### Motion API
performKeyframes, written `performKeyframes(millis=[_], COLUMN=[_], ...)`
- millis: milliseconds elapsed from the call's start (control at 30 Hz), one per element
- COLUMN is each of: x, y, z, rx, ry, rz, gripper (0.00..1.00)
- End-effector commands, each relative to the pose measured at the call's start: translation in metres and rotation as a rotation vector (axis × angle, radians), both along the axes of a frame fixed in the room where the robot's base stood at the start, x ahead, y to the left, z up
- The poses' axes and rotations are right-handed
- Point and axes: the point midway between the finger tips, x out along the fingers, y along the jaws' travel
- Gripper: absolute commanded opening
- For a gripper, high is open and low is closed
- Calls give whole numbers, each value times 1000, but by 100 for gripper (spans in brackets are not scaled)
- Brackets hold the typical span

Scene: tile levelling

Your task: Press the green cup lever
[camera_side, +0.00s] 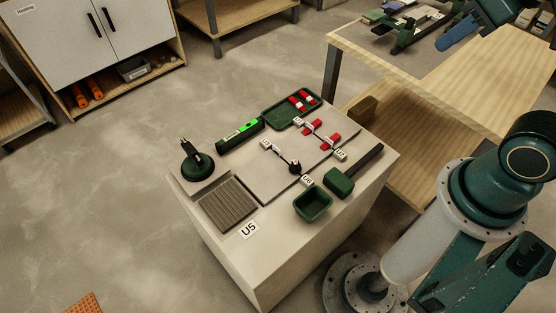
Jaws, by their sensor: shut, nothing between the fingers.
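The green suction cup (196,169) has a round dark green base. It sits on a pale plate at the left end of the white block's top. A dark lever (189,148) stands out at the top of the cup, tilted up toward the back left; its exact angle is too small to tell. My arm rises at the right of the picture, well apart from the cup. My gripper is not in view.
The white block (245,262) also bears a grey ribbed pad (228,204), a green-lit level (240,134), a green tray (270,116) with red pieces, pale tiles with red clips, a green box (313,204) and a green block (338,182). A wooden table (505,88) stands behind right.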

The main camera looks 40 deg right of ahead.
Motion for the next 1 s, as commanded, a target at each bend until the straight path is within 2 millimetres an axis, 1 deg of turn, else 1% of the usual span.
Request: performKeyframes(millis=[33, 167, 567, 767, 867, 1000], x=[-4, -8, -6, 6, 17, 39], y=[-1, -1, -1, 0, 1, 3], z=[-3, -6, -5, -2, 0, 4], rx=[0, 0, 1, 4, 7, 13], ry=[-2, -2, -3, -7, -10, -19], rz=[-4, -9, -8, -15, -21, -34], gripper=[0, 0, 0, 0, 0, 0])
